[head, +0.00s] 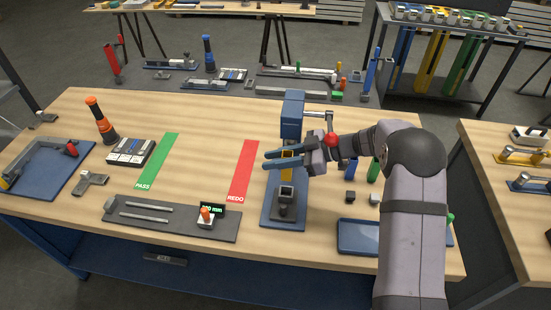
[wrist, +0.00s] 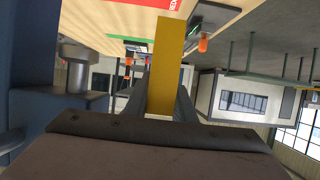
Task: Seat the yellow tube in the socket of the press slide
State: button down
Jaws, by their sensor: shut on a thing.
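My gripper (head: 268,160) reaches in from the right across the press, its fingers pointing left. It is shut on the yellow tube (head: 287,173), which looks upright between the fingers. In the wrist view the yellow tube (wrist: 168,60) extends out between the two fingers (wrist: 160,100). The press (head: 292,118) is blue, with a blue base plate (head: 270,213) and a lever with a red knob. The slide's square grey socket (head: 286,193) is just below the tube in the head view. I cannot tell whether the tube's lower end touches the socket; the socket is not clear in the wrist view.
A red REDO strip (head: 243,170) and green PASS strip (head: 158,160) lie to the left. A grey gauge (head: 150,213) with a display is at the front left. A blue tray (head: 357,250), small blocks and blue and green tubes (head: 373,170) are at the right.

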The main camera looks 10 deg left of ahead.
jog(key=shift+p, duration=0.3)
jog(key=shift+f+b, duration=1.6)
jog(key=shift+f, duration=1.3)
jog(key=shift+p, duration=0.6)
jog(key=shift+f+b, duration=1.3)
jog(key=shift+f, duration=0.85)
jog(key=c, duration=1.4)
grip_release()
jog(key=shift+d, duration=0.15)
jog(key=b+v, duration=0.2)
jog(key=v, duration=0.4)
jog(key=shift+f+b, duration=0.1)
jog(key=shift+b, duration=0.2)
jog(key=shift+d+r, duration=0.35)
jog(key=shift+d, duration=0.2)
